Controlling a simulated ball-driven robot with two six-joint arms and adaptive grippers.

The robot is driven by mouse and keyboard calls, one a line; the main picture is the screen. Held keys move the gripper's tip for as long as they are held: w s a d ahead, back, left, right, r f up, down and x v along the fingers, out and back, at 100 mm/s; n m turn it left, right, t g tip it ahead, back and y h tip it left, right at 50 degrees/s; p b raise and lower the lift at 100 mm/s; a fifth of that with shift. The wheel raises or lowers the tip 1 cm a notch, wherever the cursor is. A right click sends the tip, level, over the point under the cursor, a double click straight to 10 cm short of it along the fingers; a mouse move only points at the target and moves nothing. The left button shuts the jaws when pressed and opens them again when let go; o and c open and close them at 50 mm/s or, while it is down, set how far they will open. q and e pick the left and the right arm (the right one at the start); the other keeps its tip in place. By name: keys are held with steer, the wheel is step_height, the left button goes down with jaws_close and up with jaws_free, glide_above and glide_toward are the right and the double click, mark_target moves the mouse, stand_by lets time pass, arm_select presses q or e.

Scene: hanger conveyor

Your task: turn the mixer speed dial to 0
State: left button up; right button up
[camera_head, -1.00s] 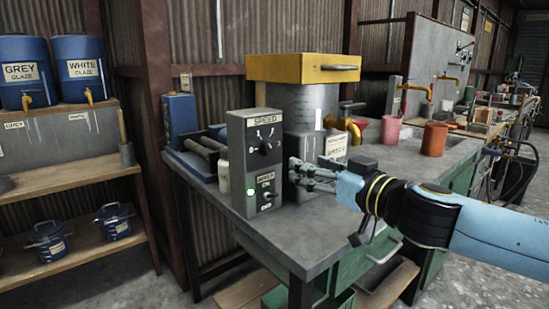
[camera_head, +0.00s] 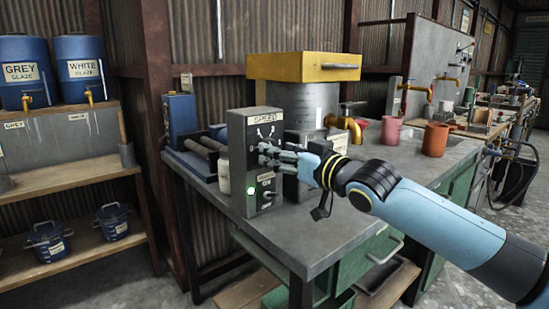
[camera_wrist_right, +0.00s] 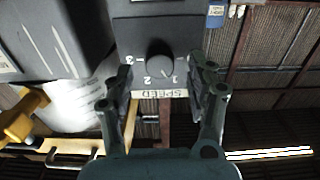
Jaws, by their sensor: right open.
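The mixer speed control is a grey box (camera_head: 238,158) with a SPEED label, standing upright at the front of the bench. The black dial (camera_wrist_right: 160,62) shows in the right wrist view, upside down, with the digits 1, 2 and 3 around it. Its pointer appears to lie toward the 1. My right gripper (camera_head: 264,154) is at the box face in the head view and hides the dial there. In the right wrist view its open fingers (camera_wrist_right: 161,88) stand apart, one on each side of the dial, with nothing between them. My left gripper is not in view.
A green lamp (camera_head: 251,191) is lit on the box, above and left of a toggle switch (camera_head: 269,194). Behind stands a grey drum (camera_head: 304,105) under a yellow top (camera_head: 300,68), with a brass tap (camera_head: 344,124). Pink and orange cups stand right. The bench front (camera_head: 310,235) is clear.

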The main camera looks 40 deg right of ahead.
steer(key=shift+w+a+b, duration=0.1)
steer(key=shift+w+b, duration=0.25)
steer(key=shift+w, duration=0.8)
steer(key=c, duration=1.2)
steer(key=shift+o, duration=0.2)
steer(key=shift+n, duration=0.5)
steer(key=n+b, duration=0.4)
steer(key=n, duration=0.7)
